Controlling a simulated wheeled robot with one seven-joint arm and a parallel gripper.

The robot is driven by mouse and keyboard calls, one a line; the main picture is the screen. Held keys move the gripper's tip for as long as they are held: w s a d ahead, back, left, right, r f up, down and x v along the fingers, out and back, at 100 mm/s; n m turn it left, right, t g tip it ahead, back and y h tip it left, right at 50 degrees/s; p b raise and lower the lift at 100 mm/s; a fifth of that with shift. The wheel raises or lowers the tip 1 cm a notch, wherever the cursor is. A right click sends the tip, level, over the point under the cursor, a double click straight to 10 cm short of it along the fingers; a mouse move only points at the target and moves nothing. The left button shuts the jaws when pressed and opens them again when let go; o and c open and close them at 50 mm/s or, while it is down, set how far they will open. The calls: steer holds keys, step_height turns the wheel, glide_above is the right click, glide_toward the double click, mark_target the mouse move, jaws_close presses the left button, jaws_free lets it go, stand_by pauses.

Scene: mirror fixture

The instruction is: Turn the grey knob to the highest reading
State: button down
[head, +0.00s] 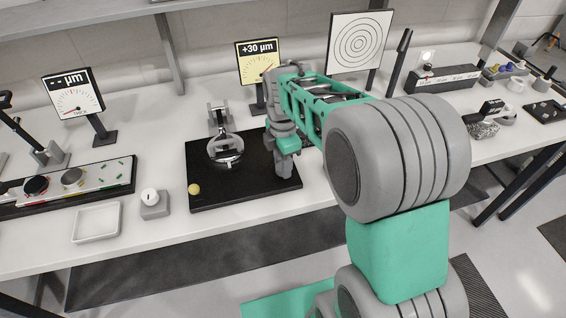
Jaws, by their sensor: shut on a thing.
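The mirror fixture is a round mirror (226,150) in a grey mount on a black plate (225,190). A yellow knob (194,189) sits at the plate's front left corner. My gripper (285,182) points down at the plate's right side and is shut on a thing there. That thing is hidden by the fingers; from its place it appears to be the grey knob, of which I see no clear part. A yellow-faced dial display (257,62) behind the plate reads +30 µm.
A second dial display (73,94) stands at the left and shows dashes. A grey block with a white ball (152,203) and a white tray (97,222) lie left of the plate. A target board (357,43) stands behind my arm.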

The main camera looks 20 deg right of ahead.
steer(key=c, duration=0.9)
jaws_free()
steer(key=shift+c, duration=0.2)
step_height(320, 180, up, 8)
steer(key=shift+f+b, duration=0.1)
steer(key=shift+b, duration=0.35)
steer(key=shift+s+m, duration=0.35)
steer(key=shift+m, duration=0.15)
steer(key=s+f+m+t, duration=0.2)
steer(key=s+m+t, duration=0.1)
steer(key=s+m, duration=1)
steer(key=m, duration=0.5)
steer(key=shift+f+m+t, duration=0.2)
steer(key=shift+m+t, duration=0.1)
